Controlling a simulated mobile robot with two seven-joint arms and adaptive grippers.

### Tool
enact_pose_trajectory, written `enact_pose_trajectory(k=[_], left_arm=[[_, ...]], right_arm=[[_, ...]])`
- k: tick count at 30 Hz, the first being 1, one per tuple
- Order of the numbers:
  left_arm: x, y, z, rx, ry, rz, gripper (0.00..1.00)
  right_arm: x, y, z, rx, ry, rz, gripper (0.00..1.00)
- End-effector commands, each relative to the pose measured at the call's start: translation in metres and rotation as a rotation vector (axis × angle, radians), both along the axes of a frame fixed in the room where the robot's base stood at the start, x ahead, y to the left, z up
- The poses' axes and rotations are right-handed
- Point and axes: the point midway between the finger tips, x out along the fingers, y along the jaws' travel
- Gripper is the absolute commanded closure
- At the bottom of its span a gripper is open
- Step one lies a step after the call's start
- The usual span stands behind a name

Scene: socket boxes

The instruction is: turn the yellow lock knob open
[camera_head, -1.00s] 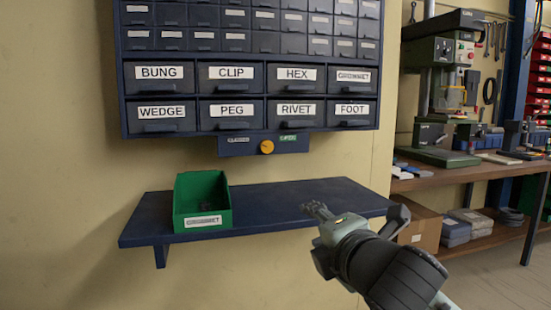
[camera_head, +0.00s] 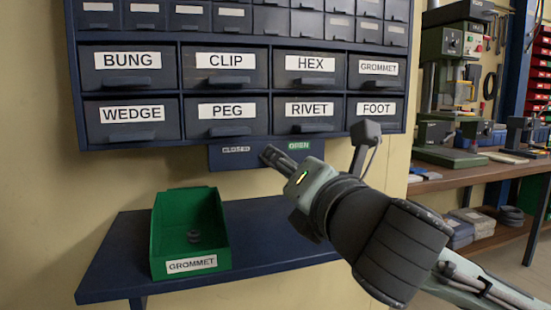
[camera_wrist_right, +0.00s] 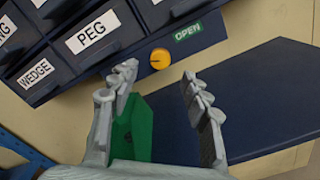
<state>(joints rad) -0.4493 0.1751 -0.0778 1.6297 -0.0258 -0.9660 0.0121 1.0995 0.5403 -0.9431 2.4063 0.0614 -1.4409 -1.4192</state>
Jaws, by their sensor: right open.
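The yellow lock knob (camera_wrist_right: 160,59) sits on the dark lock panel (camera_head: 222,156) under the cabinet drawers. In the wrist view a small dark mark shows on its left part, the side away from the green OPEN label (camera_wrist_right: 188,32). In the head view my gripper hides the knob. My right gripper (camera_wrist_right: 160,76) is open and empty, its two fingers spread on either side of the knob's line in the wrist view. Its tips appear short of the knob; I cannot tell the exact gap. It also shows at the panel in the head view (camera_head: 268,156). My left gripper is not in view.
Labelled drawers, such as PEG (camera_head: 226,117), are close above the panel. A green GROMMET bin (camera_head: 165,240) with small dark parts stands on the blue shelf (camera_head: 110,262) below. A workbench (camera_head: 470,178) with a drill press stands at the right.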

Motion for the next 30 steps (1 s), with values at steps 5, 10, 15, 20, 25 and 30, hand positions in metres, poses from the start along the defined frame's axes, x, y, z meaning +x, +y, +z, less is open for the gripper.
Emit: enact_pose_trajectory(k=[5,10,15,20,25,30], left_arm=[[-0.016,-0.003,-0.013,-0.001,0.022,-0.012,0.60],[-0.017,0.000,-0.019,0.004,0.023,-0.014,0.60],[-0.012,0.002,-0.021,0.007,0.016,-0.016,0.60],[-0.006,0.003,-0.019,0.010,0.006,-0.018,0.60],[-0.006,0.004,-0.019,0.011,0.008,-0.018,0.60],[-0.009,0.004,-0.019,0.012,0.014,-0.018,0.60]], right_arm=[[0.029,0.010,0.000,0.001,0.003,0.000,0.53],[0.046,0.015,0.000,0.001,0.003,-0.001,0.53],[0.050,0.017,0.000,0.002,0.001,0.001,0.53],[0.050,0.016,0.000,0.002,0.001,0.001,0.53],[0.050,0.016,0.000,0.002,0.001,0.001,0.72],[0.050,0.016,0.000,0.002,0.001,0.001,0.94]])
